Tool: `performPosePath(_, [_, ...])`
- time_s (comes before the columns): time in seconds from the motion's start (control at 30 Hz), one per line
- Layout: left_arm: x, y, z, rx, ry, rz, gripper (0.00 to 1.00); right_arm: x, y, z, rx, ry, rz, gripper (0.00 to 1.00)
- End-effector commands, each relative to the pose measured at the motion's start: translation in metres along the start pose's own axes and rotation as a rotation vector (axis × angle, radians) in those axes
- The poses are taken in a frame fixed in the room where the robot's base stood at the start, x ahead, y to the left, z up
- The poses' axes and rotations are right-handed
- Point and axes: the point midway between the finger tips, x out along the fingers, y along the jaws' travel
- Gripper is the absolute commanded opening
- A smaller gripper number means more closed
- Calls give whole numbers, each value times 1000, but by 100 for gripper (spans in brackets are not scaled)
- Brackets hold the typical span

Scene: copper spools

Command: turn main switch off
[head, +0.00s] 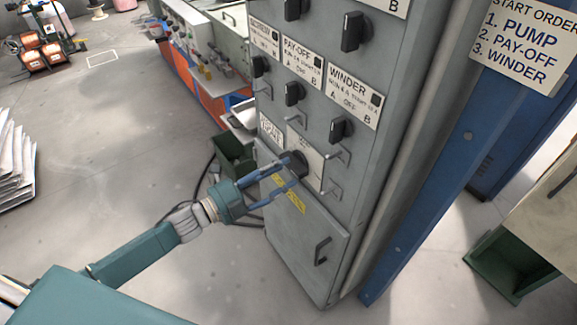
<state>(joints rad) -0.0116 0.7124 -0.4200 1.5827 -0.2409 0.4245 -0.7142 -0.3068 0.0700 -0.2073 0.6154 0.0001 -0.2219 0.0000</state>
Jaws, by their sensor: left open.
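A grey control cabinet (330,225) stands in the middle of the head view. A black rotary knob (298,161) sits on a pale plate (314,168) low on its front, above a yellow label (291,199); it looks like the main switch. Small print on the plate is too blurred to read. My left gripper (289,173) reaches in from the left with its two blue fingers open. The fingertips are close to the knob, one near its upper left and one below it. I cannot tell whether they touch it. My right gripper is not in view.
Above are the PAY-OFF knob (293,94), the WINDER knob (340,130) and metal handles (336,153). A cabinet door handle (322,251) sticks out below. A dark green bin (233,158) and cables lie behind my gripper.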

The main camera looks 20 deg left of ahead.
Motion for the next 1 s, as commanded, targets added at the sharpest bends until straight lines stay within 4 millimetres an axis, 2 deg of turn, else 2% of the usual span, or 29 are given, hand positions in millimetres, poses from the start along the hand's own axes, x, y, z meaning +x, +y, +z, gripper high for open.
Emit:
performPosePath(0.03, [9, -2, 0, 0, 0, -2, 46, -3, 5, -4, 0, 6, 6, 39])
performPosePath(0.2, [25, 0, 1, -1, -2, 0, 46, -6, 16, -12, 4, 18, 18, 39])
performPosePath(0.53, [29, 1, 0, -1, -1, 2, 46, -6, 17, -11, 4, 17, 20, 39])
performPosePath(0.57, [29, 1, 0, -1, -1, 2, 44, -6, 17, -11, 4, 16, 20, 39])
performPosePath(0.7, [29, 1, 0, -1, -1, 2, 16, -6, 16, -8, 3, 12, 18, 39])
performPosePath(0.8, [29, 1, 0, -1, -1, 2, 0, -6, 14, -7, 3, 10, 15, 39])
performPosePath(1.0, [29, 1, 0, -11, -2, 2, 0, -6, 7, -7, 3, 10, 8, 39])
